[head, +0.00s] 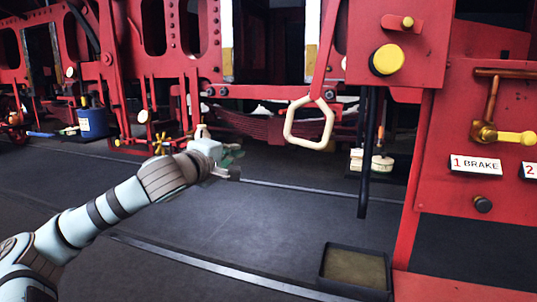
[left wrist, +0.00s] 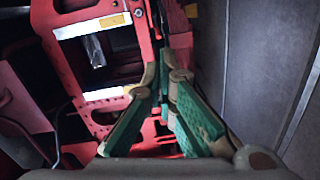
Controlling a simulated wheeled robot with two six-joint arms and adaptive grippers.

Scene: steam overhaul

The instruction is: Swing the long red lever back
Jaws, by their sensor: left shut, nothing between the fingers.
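A long red bar (head: 324,55) slants down beside the red cabinet in the head view and ends in a cream loop handle (head: 309,122); it looks like the long red lever. The loop hangs free, with nothing touching it. My left gripper (head: 232,167) is out in front of the red frame, left of and a little below the loop, apart from it. In the left wrist view its green-padded fingers (left wrist: 165,75) come together at the tips with nothing held. My right gripper is not in view.
A red cabinet (head: 386,75) with a yellow knob stands right of the bar. A brake panel (head: 470,185) with a brass valve is farther right. A black pipe (head: 366,165) hangs below the cabinet. A dark tray (head: 355,270) sits on the floor. The grey floor (head: 240,215) beneath my gripper is clear.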

